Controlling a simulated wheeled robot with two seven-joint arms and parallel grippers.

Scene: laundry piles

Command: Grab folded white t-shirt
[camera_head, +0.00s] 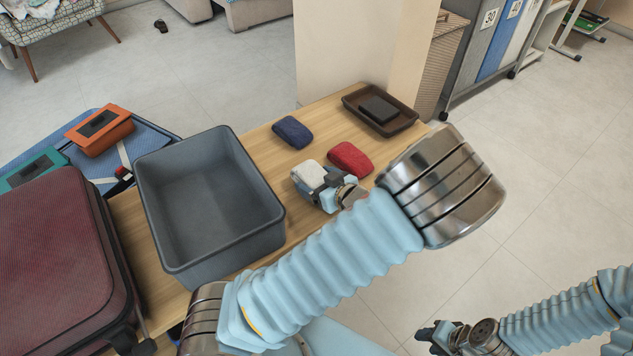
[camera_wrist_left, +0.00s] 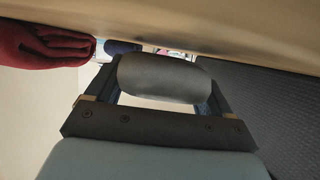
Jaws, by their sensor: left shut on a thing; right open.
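The folded white t-shirt (camera_head: 306,172) is a small bundle on the near part of the wooden table, partly covered by my left gripper. My left gripper (camera_head: 316,181) is shut on it, one finger on either side. In the left wrist view the t-shirt (camera_wrist_left: 165,76) looks greyish, a rounded bundle between the fingers of my left gripper (camera_wrist_left: 158,88), close to the table surface. I cannot tell whether it is lifted. My right gripper (camera_head: 436,338) is open and empty at the bottom right, away from the table.
A folded red garment (camera_head: 350,158) lies just beyond the t-shirt, with a folded navy one (camera_head: 292,132) further left. A brown tray (camera_head: 352,100) holding a dark block (camera_head: 380,108) is at the far end. An empty grey bin (camera_head: 270,216) stands left, beside a maroon suitcase (camera_head: 45,255).

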